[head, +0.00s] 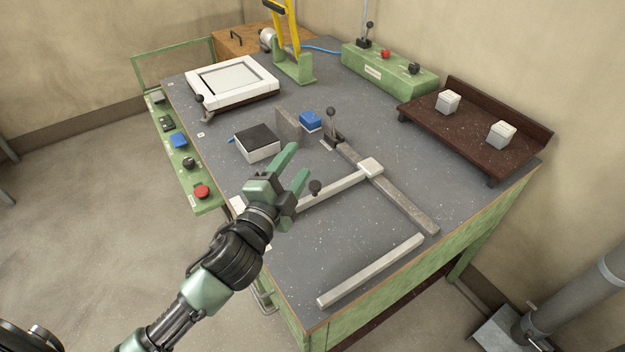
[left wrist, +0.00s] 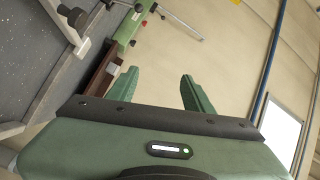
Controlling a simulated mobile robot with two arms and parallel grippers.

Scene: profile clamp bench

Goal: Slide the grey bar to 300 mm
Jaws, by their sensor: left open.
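A loose light grey bar (head: 370,271) lies flat near the front edge of the bench. A darker grey rail (head: 405,201) runs across the bench, with a light block (head: 371,168) on it. A pale arm (head: 335,190) with a black knob (head: 315,187) reaches left from that block. I cannot tell for sure which piece the task calls the grey bar. No scale mark is readable. My left gripper (head: 298,164) is open and empty, above the bench left of the rail and partly hiding the pale arm. Its spread fingers show in the left wrist view (left wrist: 157,88). My right gripper is not in view.
A black-topped white box (head: 257,143), an upright plate (head: 288,124), a blue block (head: 311,121) and a lever (head: 332,125) stand beyond the gripper. A dark rack (head: 470,132) with two pale blocks is at right. The bench between rail and loose bar is clear.

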